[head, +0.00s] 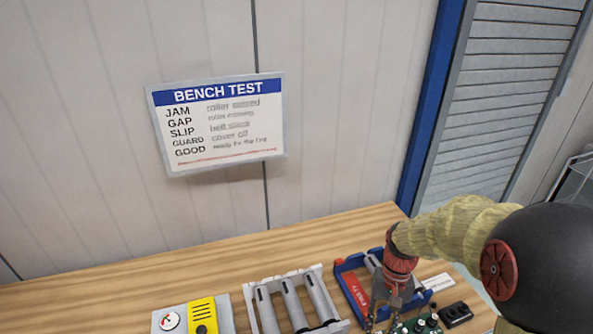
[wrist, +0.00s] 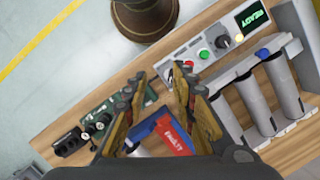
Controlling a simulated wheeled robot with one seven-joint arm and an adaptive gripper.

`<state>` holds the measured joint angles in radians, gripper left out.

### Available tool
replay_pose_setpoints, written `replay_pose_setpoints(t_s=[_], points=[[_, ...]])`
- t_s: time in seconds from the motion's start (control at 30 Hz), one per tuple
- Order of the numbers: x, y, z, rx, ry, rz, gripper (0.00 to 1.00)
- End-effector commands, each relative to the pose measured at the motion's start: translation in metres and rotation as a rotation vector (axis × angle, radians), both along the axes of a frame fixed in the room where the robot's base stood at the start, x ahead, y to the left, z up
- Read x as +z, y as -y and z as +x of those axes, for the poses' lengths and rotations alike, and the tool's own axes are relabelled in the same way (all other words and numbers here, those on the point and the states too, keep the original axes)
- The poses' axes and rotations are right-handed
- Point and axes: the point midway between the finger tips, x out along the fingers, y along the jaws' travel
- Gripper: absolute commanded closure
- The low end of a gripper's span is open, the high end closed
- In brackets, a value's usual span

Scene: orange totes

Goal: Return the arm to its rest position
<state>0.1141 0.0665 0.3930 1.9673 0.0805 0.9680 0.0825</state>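My arm (head: 455,232) with its tan sleeve reaches in from the right in the head view and bends down over the right end of the bench. My gripper (head: 382,318) hangs over the blue tray (head: 345,287). In the wrist view my gripper (wrist: 160,76) has its two fingers spread apart with nothing between the tips. The blue tray with its red label (wrist: 172,137) lies below and between the fingers. A grey roller shows inside the tray in the head view, partly hidden by the gripper.
A rack of grey rollers (head: 253,312) stands left of the tray. A green circuit board (wrist: 101,119) and a black block (head: 455,313) lie close to the gripper. A control panel (wrist: 196,54) with buttons and a lit screen is on the bench. The bench's back left (head: 110,287) is clear.

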Motion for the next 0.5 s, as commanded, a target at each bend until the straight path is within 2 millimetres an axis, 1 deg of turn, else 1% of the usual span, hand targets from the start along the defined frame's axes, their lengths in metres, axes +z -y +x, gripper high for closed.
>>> replay_pose_setpoints(t_s=[0.1,0.2,0.3,0.5], points=[[0.023,-0.002,-0.017,0.052,0.094,-0.019,0.73],[0.042,-0.005,-0.032,0.093,0.180,-0.036,0.73],[0.058,-0.008,-0.050,0.133,0.264,-0.055,0.73],[0.080,-0.014,-0.084,0.188,0.441,-0.091,0.73]])
